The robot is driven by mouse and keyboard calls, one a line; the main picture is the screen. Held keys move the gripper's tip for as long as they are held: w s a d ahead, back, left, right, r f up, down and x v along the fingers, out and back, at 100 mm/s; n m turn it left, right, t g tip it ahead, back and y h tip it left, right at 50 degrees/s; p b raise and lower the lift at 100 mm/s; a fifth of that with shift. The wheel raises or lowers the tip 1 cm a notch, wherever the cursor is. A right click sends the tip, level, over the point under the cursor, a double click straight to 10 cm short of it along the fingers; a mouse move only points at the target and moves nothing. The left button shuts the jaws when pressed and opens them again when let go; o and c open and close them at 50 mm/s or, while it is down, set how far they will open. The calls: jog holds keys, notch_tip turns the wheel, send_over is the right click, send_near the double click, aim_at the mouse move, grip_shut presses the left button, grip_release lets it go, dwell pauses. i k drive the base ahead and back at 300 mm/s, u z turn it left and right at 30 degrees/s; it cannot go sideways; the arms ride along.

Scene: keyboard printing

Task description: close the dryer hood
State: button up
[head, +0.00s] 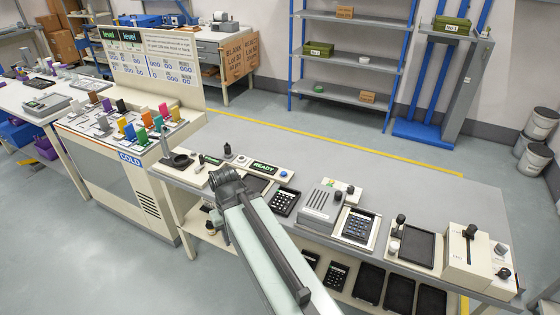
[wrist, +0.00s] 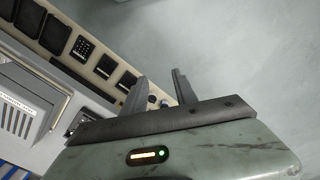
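A pale grey vented box with dark slots (head: 320,202) stands on the bench right of my arm. It looks like the dryer, but I cannot read a name on it. Its slotted cover also shows at the left edge of the wrist view (wrist: 18,115). I cannot tell how far its hood is open. My gripper (wrist: 158,76) has its two fingers apart with nothing between them. In the head view my gripper (head: 226,180) is above the bench's front left part, left of the vented box and apart from it.
Keypad plates (head: 283,201) (head: 359,225) sit on either side of the vented box. A READY sign (head: 265,168) is behind my gripper. A dark tray (head: 420,246) and a beige lever machine (head: 470,252) stand farther right. The bench's rear strip (head: 400,180) is clear.

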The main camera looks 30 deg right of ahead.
aim_at(320, 210)
jog(key=u, duration=0.05)
jog(key=k, duration=0.6)
jog(key=u, duration=0.25)
jog(key=i, duration=1.25)
jog(key=u, duration=0.8)
